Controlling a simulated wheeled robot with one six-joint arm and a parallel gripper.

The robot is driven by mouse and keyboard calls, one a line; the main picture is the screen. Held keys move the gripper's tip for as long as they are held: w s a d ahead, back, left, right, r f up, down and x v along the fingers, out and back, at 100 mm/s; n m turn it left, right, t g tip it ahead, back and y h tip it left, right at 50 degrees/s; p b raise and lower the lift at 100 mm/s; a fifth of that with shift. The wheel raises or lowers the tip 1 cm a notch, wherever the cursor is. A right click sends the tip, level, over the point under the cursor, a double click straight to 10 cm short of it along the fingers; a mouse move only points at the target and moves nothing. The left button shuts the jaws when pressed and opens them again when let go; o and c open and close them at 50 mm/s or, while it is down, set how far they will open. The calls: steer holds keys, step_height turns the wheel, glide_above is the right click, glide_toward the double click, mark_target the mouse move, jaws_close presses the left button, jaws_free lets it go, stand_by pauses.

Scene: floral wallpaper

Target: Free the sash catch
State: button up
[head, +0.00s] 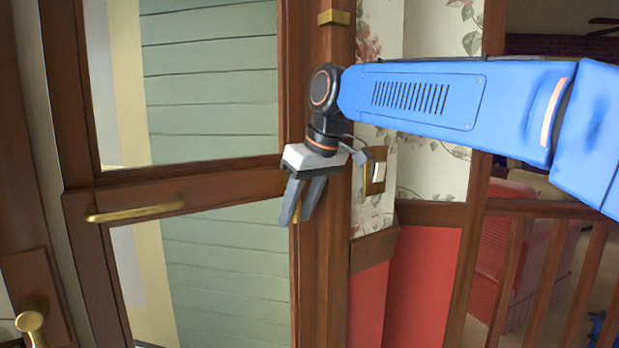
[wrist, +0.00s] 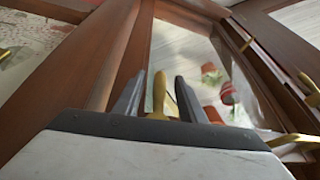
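The window sash (head: 190,187) has a brown wooden frame and stands in front of my arm. A small piece of brass, seemingly the catch (head: 297,209), shows between my fingers at the frame's right side. In the wrist view the upright brass catch lever (wrist: 159,93) appears between the two dark fingers. My gripper (head: 297,220) points down in the head view, its fingers apart. In the wrist view my gripper (wrist: 156,90) shows a gap on each side of the lever. The lever's base is hidden behind the gripper body.
A brass bar handle (head: 135,212) is on the sash's cross rail. A brass knob (head: 32,317) is at lower left. A brass-plated switch (head: 377,172) is on the floral wall just right of my gripper. A wooden railing (head: 545,265) stands at right.

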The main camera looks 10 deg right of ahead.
steer(key=v, duration=1.6)
steer(key=shift+r, duration=0.25)
steer(key=shift+c, duration=0.6)
